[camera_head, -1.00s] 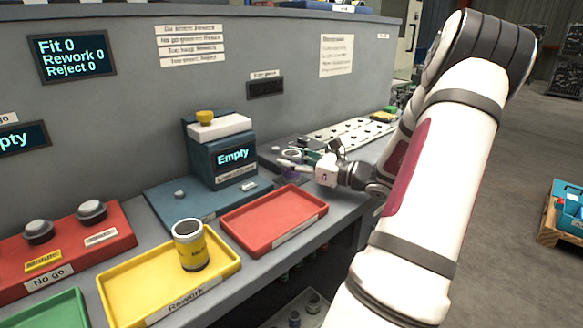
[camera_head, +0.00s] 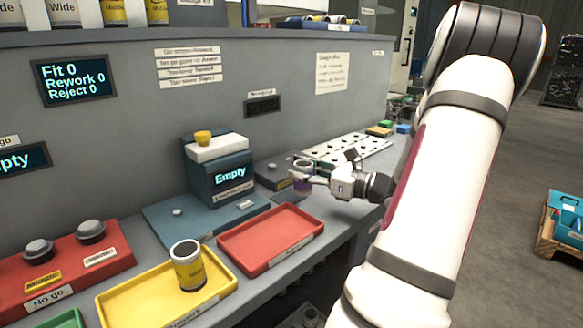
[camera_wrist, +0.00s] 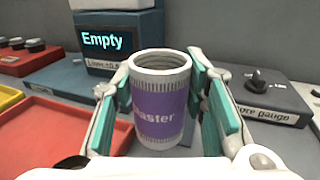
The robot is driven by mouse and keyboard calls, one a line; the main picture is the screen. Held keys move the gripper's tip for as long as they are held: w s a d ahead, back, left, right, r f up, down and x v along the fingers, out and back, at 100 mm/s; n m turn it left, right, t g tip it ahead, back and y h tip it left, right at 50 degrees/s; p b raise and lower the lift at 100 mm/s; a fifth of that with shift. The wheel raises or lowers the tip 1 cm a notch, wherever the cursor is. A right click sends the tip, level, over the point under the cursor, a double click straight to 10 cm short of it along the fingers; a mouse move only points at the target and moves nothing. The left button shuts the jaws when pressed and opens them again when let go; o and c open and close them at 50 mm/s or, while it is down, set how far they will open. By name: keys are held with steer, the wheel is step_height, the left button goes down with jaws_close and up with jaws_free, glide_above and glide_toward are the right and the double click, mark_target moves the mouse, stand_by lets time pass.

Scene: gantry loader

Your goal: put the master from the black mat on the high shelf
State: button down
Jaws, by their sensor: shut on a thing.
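The master (camera_wrist: 160,112) is a hollow cylinder with a pale metal rim and a purple label, open end up, reading "aster" in the wrist view. In the head view it also shows, small and purple (camera_head: 303,186), above the bench's right half. My gripper (camera_wrist: 165,110) is shut on it, with a green-padded finger on each side. The master is upright. I cannot tell its exact gap above the bench. The black mat is not clearly visible. A high ledge (camera_head: 215,38) tops the grey wall, with yellow "Wide" canisters (camera_head: 112,12) standing on it at the left.
A blue "Empty" gauge unit (camera_head: 222,178) and a red tray (camera_head: 270,262) lie left of my gripper. A yellow tray (camera_head: 215,297) holds a yellow can (camera_head: 187,266). A bore gauge box (camera_wrist: 265,100) stands beside the master. A white perforated rack (camera_head: 350,150) lies beyond.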

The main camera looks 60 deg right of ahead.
steer(key=s+a+r+p, duration=0.1)
steer(key=s, duration=0.9)
steer(key=shift+s+a+p, duration=0.3)
steer(key=shift+a, duration=0.1)
steer(key=shift+r, duration=0.15)
